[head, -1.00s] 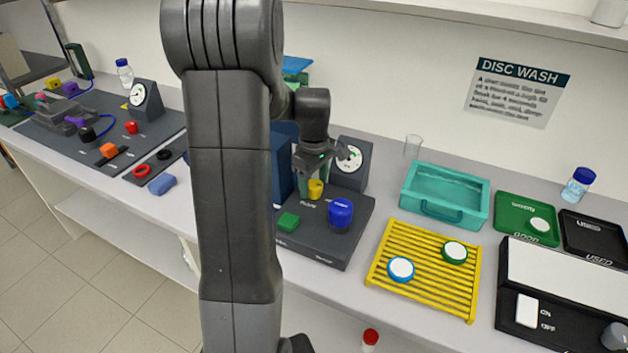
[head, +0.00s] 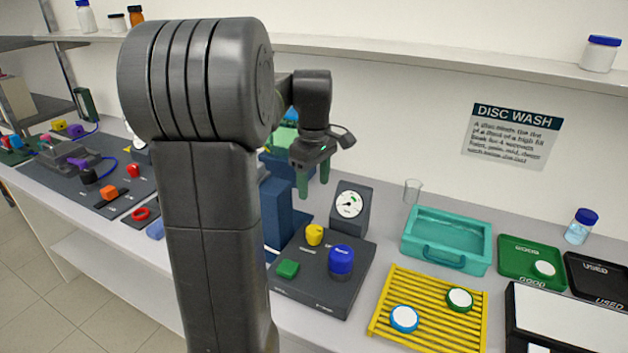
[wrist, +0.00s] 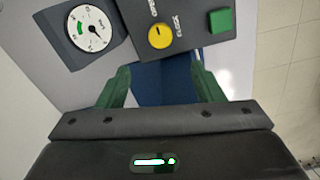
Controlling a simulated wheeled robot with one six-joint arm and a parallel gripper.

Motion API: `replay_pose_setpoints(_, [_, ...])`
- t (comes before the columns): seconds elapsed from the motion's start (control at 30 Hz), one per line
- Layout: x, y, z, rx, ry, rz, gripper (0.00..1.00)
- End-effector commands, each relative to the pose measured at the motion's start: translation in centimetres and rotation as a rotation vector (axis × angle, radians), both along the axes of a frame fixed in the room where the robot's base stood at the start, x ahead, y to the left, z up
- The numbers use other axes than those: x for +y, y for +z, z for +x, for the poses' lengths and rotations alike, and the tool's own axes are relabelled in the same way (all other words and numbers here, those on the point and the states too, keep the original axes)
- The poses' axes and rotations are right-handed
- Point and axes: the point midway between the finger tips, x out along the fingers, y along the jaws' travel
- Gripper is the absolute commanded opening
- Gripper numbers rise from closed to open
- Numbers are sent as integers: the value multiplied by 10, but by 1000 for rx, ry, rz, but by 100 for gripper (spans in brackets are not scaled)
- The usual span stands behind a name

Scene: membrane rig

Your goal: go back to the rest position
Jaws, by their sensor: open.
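My gripper (head: 313,182) hangs above the back of the dark control panel, with its two green fingers apart and nothing between them. In the wrist view my gripper (wrist: 160,88) also shows its green fingers spread, with the blue block (wrist: 163,84) visible beyond the gap. The control panel (head: 325,292) carries a yellow knob (head: 314,235), a green button (head: 288,268) and a blue knob (head: 341,261). The gauge (head: 350,206) stands behind the panel. The gripper appears clear of all of these. My arm hides part of the bench.
A yellow rack (head: 430,325) holds a blue-rimmed disc (head: 405,318) and a green-rimmed disc (head: 459,299). A teal tray (head: 446,241), a glass beaker (head: 412,191) and a green tray (head: 520,262) stand to the right. A shelf (head: 430,60) runs along the wall above.

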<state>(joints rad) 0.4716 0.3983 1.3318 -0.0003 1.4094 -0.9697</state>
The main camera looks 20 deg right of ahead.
Motion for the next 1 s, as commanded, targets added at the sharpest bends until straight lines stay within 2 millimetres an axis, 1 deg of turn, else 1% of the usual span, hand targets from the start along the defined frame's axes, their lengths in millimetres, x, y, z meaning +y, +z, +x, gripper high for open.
replay_pose_setpoints(0.47, [0, 2, 0, 0, 0, 0, 61])
replay_pose_setpoints(0.6, [0, -2, 0, 2, 0, 1, 61])
replay_pose_setpoints(0.67, [0, -8, 0, 3, 0, 2, 61])
replay_pose_setpoints(0.77, [0, -21, -1, 5, 0, 3, 61])
replay_pose_setpoints(1.0, [0, -68, -1, 6, -1, 2, 61])
